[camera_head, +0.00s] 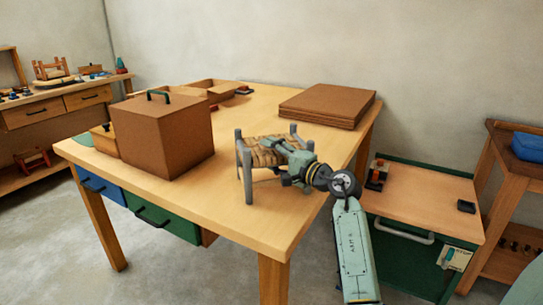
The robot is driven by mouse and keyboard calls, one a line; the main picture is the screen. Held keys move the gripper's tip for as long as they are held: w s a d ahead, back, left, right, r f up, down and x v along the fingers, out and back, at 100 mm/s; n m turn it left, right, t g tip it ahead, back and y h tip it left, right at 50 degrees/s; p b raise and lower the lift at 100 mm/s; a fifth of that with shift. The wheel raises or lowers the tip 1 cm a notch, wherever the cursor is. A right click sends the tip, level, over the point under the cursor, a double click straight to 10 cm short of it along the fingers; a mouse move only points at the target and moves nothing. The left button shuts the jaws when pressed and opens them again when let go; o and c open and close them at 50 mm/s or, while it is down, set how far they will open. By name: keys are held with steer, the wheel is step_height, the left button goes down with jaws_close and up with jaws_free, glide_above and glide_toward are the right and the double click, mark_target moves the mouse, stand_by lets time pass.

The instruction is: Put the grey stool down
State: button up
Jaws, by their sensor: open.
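The grey stool (244,168) stands on the wooden table (230,212) near its front right part. It has grey legs and posts and a brown bark-like seat (262,152). Its legs appear to touch the tabletop. My gripper (281,147) is at the stool's right side, over the seat, with its jaws open. The arm comes in from the lower right and hides part of the stool's right side. I cannot tell whether the fingers touch the stool.
A large brown box (160,140) with a green handle stands left of the stool. A stack of brown boards (327,103) lies behind it. A green cabinet (425,200) stands right of the table. Tabletop in front of the brown box is clear.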

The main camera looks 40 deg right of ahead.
steer(key=shift+r, duration=0.2)
steer(key=s+b, duration=0.1)
steer(key=s, duration=0.2)
steer(key=s+d+b, duration=0.1)
steer(key=s, duration=0.3)
steer(key=s+b, duration=0.1)
steer(key=s, duration=0.2)
steer(key=shift+s+d+f+b, duration=0.2)
steer(key=shift+s+d+b, duration=0.1)
steer(key=shift+b, duration=0.1)
steer(key=shift+s+r, duration=0.15)
steer(key=shift+s, duration=0.5)
